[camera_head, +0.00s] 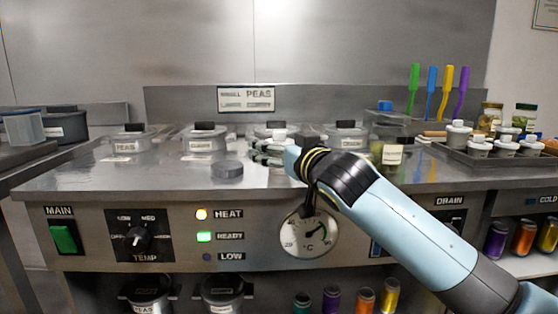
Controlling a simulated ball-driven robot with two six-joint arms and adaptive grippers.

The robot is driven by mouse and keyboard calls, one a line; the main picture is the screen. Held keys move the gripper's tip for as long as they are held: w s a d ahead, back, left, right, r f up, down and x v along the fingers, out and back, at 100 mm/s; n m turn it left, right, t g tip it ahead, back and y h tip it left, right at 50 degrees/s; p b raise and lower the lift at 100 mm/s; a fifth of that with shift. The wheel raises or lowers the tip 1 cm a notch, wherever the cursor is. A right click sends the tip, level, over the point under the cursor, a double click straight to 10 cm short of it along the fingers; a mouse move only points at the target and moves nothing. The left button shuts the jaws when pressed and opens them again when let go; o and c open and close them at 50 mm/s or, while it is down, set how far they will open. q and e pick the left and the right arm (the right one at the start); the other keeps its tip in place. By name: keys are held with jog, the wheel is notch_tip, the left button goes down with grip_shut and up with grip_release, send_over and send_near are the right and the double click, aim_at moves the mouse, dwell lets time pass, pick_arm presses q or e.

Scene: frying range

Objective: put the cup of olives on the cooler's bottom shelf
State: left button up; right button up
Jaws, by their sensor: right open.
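My right gripper (262,153) reaches in from the lower right and hangs over the steel counter, in front of a lidded container in the back row. It is open, and I see nothing held between its fingers. My left gripper is not in view. I cannot tell for certain which vessel is the cup of olives, as the small labels are too blurred to read. A labelled dark container (392,155) stands to the right of my wrist. At the right edge, under a sign that begins "COLD", is an open shelf bay (520,266) with several coloured cans.
A tray (470,160) of small lidded cups stands at right, near two jars. Knobs and a gauge (310,235) cover the front panel.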

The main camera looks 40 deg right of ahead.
jog(key=c, duration=1.3)
